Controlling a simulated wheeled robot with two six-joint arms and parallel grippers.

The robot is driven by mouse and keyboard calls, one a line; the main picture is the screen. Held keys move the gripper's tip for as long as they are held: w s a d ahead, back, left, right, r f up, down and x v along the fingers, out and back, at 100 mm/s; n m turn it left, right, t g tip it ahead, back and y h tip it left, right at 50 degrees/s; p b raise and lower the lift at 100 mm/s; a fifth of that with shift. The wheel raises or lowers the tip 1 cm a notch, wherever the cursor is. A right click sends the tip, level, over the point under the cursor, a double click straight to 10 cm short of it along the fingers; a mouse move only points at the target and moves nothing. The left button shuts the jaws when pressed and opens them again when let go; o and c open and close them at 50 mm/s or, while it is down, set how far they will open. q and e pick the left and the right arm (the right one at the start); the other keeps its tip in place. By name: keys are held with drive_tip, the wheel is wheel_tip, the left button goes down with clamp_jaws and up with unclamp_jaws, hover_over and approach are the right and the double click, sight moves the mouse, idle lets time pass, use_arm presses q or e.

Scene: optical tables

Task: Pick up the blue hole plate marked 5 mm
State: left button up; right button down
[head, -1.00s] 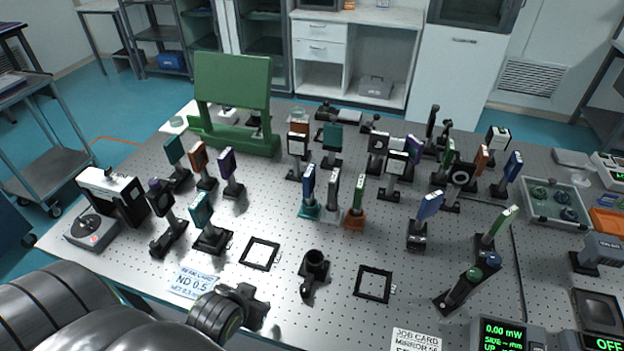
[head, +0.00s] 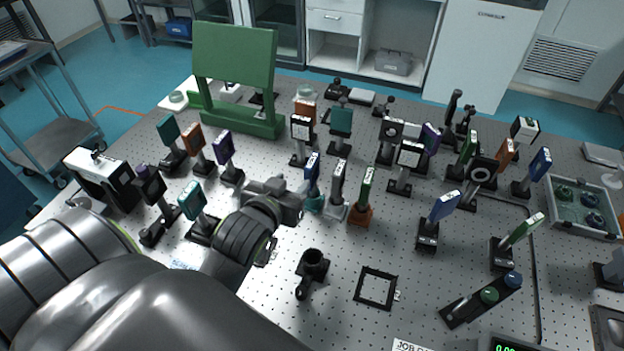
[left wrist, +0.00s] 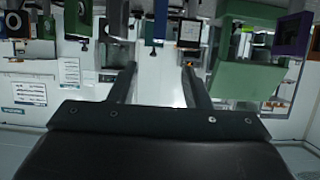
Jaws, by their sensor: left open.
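Three blue plates stand on posts: one on a teal base (head: 312,170), one at middle right (head: 445,205) and one at far right (head: 540,163). Their markings are too small to read, so I cannot tell which says 5 mm. My left gripper (head: 296,203) is open and empty, just left of and in front of the blue plate on the teal base. In the left wrist view its two fingers (left wrist: 159,75) stand apart. A narrow blue plate (left wrist: 160,18) shows beyond the gap between them. My right gripper is out of view.
A grey plate (head: 339,181) and a green plate (head: 367,189) stand close right of the teal-based one. A teal plate (head: 193,199) stands left, partly behind my arm. A black post holder (head: 313,266) and a flat square frame (head: 376,288) lie in front. A green stand (head: 235,75) is behind.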

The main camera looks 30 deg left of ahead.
sight(309, 167)
use_arm(q)
drive_tip(key=p+x, duration=0.1)
drive_tip(key=x, duration=0.6)
drive_tip(key=shift+w+f, duration=0.1)
drive_tip(key=shift+w, duration=0.15)
drive_tip(key=shift+p+x, duration=1)
drive_tip(key=shift+x, duration=0.95)
drive_tip(key=shift+w+f, duration=0.5)
drive_tip(key=shift+f, duration=0.05)
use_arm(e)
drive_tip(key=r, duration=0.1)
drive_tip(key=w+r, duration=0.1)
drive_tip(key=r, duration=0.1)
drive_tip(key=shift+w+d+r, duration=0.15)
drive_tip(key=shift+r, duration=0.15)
use_arm(q)
clamp_jaws()
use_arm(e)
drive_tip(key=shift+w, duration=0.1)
